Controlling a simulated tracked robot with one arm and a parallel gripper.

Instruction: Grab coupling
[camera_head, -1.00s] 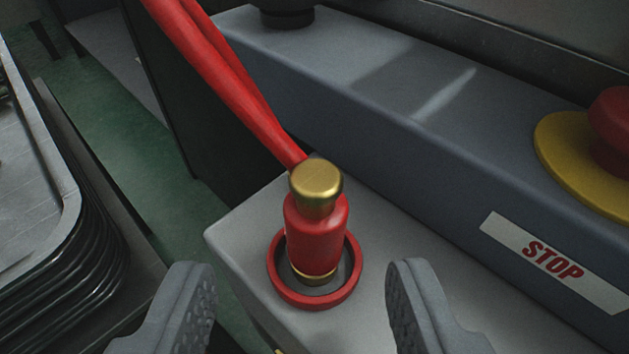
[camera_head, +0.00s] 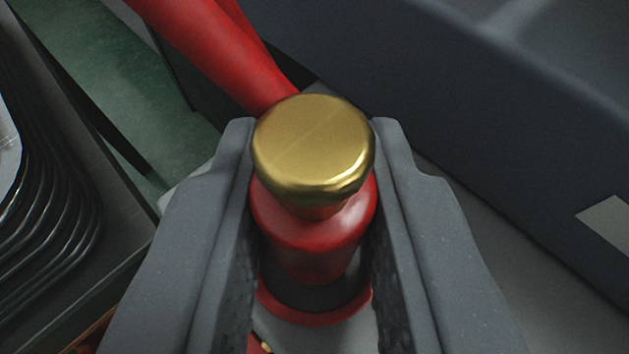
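The coupling (camera_head: 314,232) is a red cylinder with a gold knob (camera_head: 312,148) on top and a red hose (camera_head: 215,50) leaving it at the back, toward the upper left. It stands upright inside a red ring (camera_head: 318,312) on a grey surface. My gripper (camera_head: 313,200) has one grey finger on each side of the coupling. Its textured pads press against the red body just below the knob. The knob hides part of the body and the hose joint.
A dark grey housing (camera_head: 480,110) with a pale label (camera_head: 610,222) rises behind and to the right. At the left is a metal tray-like stack with black rounded edges (camera_head: 60,200). Green floor (camera_head: 110,85) shows between them.

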